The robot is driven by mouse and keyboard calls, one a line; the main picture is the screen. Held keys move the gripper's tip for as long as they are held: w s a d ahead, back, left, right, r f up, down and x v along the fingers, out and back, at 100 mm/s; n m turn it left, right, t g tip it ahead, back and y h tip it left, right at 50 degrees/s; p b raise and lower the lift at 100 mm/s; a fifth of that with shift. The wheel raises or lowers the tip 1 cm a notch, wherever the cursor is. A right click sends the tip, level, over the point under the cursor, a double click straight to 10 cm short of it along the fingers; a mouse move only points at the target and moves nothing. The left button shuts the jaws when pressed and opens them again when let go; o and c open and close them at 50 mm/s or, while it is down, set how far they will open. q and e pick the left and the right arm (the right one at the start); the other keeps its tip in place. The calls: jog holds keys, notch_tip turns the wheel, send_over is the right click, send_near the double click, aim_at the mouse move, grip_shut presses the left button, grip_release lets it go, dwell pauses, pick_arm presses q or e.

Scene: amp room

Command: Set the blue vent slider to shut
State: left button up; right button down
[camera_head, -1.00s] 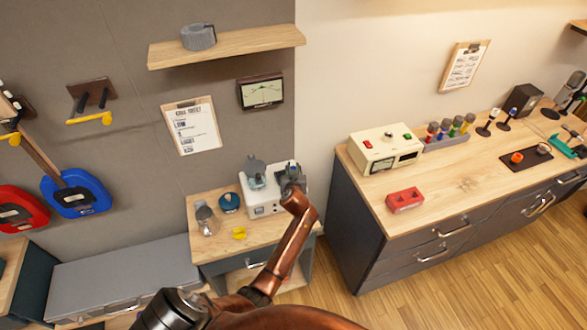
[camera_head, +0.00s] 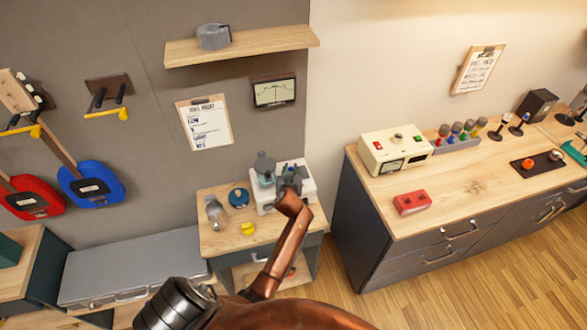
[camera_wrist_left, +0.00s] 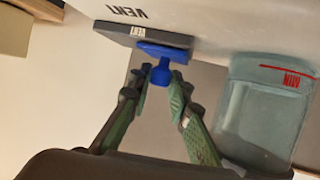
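The blue vent slider (camera_wrist_left: 161,72) shows in the left wrist view, its knob standing out from a blue plate on a grey block (camera_wrist_left: 140,36) on the white machine. The word VENT appears upside down beside it. My left gripper (camera_wrist_left: 161,86) has its green fingertips close in on either side of the knob, shut on it as far as I can see. My right gripper is not in view.
A clear tank (camera_wrist_left: 262,108) with a red MIN line sits right of the fingers in the wrist view. A glass jar (camera_head: 216,212), a blue round item (camera_head: 238,197) and a yellow item (camera_head: 248,229) stand left of the machine. A long counter (camera_head: 440,205) is to the right.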

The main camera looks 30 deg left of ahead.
pick_arm(q)
jog(key=o, duration=0.4)
jog(key=shift+s+a, duration=0.2)
jog(key=shift+o, duration=0.2)
jog(key=shift+w+d, duration=0.1)
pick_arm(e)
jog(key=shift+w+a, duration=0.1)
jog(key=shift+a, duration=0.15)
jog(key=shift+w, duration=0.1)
pick_arm(q)
jog(key=v, duration=0.7)
jog(key=shift+s+d, duration=0.15)
jog(key=shift+s, duration=0.05)
